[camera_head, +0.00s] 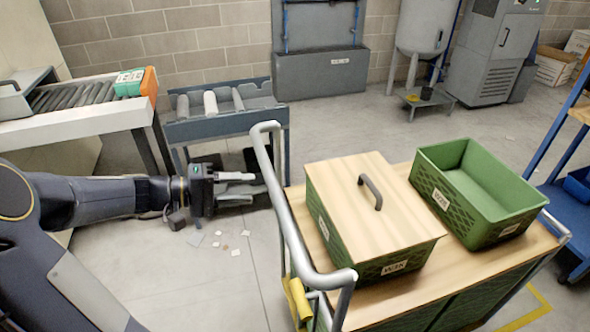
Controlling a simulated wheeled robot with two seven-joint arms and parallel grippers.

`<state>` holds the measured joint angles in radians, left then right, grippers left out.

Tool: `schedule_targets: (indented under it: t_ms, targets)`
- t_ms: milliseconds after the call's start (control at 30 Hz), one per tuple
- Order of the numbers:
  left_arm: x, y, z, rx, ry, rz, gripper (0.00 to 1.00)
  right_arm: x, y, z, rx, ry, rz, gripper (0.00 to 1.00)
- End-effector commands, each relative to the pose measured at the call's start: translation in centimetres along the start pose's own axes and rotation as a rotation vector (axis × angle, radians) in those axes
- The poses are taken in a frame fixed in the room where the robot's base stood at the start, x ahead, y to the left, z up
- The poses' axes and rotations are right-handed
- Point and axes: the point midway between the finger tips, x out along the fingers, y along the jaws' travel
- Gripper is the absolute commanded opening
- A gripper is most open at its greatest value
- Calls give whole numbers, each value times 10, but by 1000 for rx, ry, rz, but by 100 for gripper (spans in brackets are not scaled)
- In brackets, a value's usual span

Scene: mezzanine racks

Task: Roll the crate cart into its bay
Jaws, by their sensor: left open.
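The crate cart (462,268) stands at the right, with a wooden top, a grey tube handle (290,213) on its left side and green sides below. A green crate with a wooden lid (340,185) and an open, empty green crate (470,215) stand on it. My left gripper (250,182) is open and empty, left of the handle and apart from it, with its fingers pointing right toward the rail. My right gripper is out of view. A yellow floor line (535,308) shows at the lower right beside the cart; whether it marks the bay I cannot tell.
A roller conveyor (85,95) and a grey roller stand (225,118) are behind my left arm. Small scraps (225,246) lie on the floor. A blue rack (570,205) stands close to the cart's right. Open floor lies behind the cart.

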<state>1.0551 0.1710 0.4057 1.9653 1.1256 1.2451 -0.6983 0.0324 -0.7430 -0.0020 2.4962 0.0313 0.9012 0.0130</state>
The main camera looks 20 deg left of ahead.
Motion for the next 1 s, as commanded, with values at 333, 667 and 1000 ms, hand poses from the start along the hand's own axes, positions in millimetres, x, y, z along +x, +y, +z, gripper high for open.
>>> schedule_targets:
  t_ms: [333,667,1000]
  targets:
    - [45,1,-2,-3,1,9,45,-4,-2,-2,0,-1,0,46]
    - [76,0,-2,-2,4,5,45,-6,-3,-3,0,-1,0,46]
    - [76,0,-2,-2,4,5,32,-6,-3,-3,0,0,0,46]
